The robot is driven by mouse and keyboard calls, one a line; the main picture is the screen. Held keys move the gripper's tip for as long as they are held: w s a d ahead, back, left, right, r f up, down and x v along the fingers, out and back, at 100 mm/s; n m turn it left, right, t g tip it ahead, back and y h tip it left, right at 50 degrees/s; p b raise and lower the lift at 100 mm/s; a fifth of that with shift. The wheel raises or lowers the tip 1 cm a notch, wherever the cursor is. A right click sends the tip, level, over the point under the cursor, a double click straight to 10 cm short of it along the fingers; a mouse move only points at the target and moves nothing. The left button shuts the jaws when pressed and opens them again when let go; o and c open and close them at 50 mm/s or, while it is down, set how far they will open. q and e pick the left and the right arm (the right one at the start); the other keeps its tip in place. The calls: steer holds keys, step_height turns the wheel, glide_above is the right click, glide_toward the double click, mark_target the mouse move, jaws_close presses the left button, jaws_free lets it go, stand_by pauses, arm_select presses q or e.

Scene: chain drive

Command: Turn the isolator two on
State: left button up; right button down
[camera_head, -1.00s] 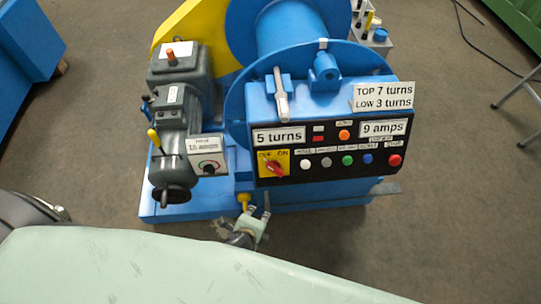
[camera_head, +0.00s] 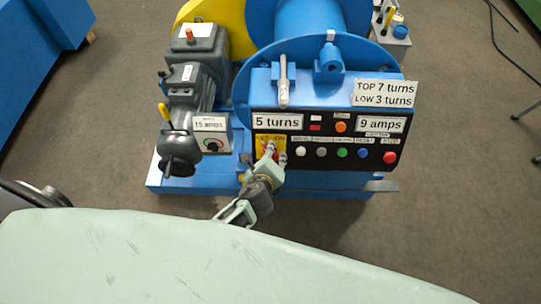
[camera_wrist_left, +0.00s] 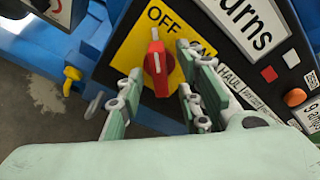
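The isolator switch is a red rotary knob (camera_wrist_left: 157,64) on a yellow plate (camera_wrist_left: 133,52) marked OFF and ON. Its white-marked end lies on the OFF side; the ON label is partly hidden by a finger. In the head view the yellow plate (camera_head: 261,138) is at the left of the black panel, and my gripper covers much of the knob. My left gripper (camera_head: 276,154) is at the switch. In the left wrist view its two fingers (camera_wrist_left: 162,88) are open, one on each side of the knob, with gaps visible. My right gripper is not in view.
The black control panel (camera_head: 310,166) has several coloured buttons right of the switch. A dial box marked 15 amps (camera_head: 211,124) and a grey motor (camera_head: 197,88) stand to the left. A metal lever (camera_head: 283,82) stands above the panel.

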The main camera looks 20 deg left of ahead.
arm_select(q)
steer(key=shift+w, duration=0.1)
jaws_close()
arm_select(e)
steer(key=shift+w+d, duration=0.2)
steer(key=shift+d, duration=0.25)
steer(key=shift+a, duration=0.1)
arm_select(q)
steer(key=m+y+p, duration=0.1)
steer(key=m+p, duration=0.2)
steer(key=m, duration=0.2)
steer(key=m+y+p, duration=0.1)
steer(key=m+p, duration=0.3)
steer(key=m, duration=0.1)
steer(key=m+y+p, duration=0.1)
steer(key=m+p, duration=0.3)
steer(key=m, duration=0.2)
steer(key=shift+g, duration=0.4)
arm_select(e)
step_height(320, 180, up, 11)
arm_select(q)
steer(key=shift+m, duration=0.3)
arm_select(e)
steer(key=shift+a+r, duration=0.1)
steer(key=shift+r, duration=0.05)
